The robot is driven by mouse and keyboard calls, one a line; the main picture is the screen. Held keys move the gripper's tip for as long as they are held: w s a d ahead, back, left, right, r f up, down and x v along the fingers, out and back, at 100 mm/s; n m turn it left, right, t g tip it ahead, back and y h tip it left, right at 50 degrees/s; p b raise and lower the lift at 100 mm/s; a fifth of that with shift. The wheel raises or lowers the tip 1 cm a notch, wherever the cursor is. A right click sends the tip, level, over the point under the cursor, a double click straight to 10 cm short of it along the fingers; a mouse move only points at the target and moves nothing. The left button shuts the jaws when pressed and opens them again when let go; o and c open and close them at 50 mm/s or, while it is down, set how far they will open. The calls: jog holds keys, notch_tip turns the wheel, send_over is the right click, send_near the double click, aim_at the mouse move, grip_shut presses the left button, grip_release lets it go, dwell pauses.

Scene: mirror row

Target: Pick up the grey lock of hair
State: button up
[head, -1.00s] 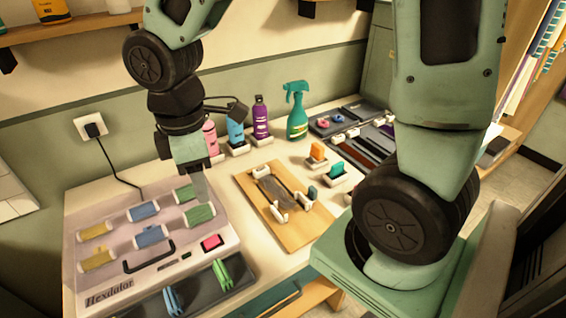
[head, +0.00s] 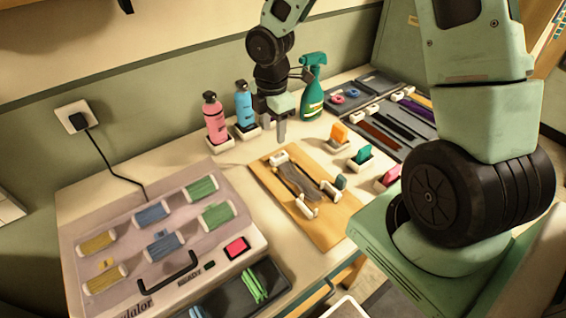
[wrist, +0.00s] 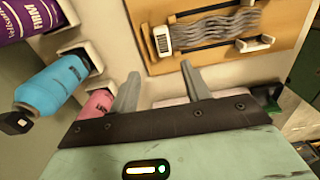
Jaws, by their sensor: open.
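The grey lock of hair (head: 300,184) lies on a wooden board (head: 322,236) in the head view, among white clips. In the wrist view the wavy grey lock (wrist: 220,28) shows at the top on the board (wrist: 285,50), its left end at a white clip (wrist: 162,38). My gripper (head: 275,138) is open and empty, above the table just behind and left of the board. In the wrist view its two fingers (wrist: 158,82) stand apart, with the lock beyond and to the right of them.
Pink (head: 214,122) and blue (head: 243,103) bottles and a green spray bottle (head: 313,92) stand behind the board. A case with coloured rollers (head: 190,255) fills the left. Orange (head: 339,134) and teal (head: 363,155) items stand right of the board. A dark tray (head: 410,125) holds coloured strands.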

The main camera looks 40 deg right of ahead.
aim_at(276, 157)
notch_tip(276, 157, down, 3)
jog(key=shift+f, duration=0.15)
jog(key=shift+s+d+f, duration=0.1)
jog(key=shift+s+f, duration=0.1)
jog(key=shift+f, duration=1.15)
jog(key=shift+s+f, duration=0.2)
jog(key=shift+f, duration=1.1)
jog(key=shift+c, duration=0.4)
grip_shut()
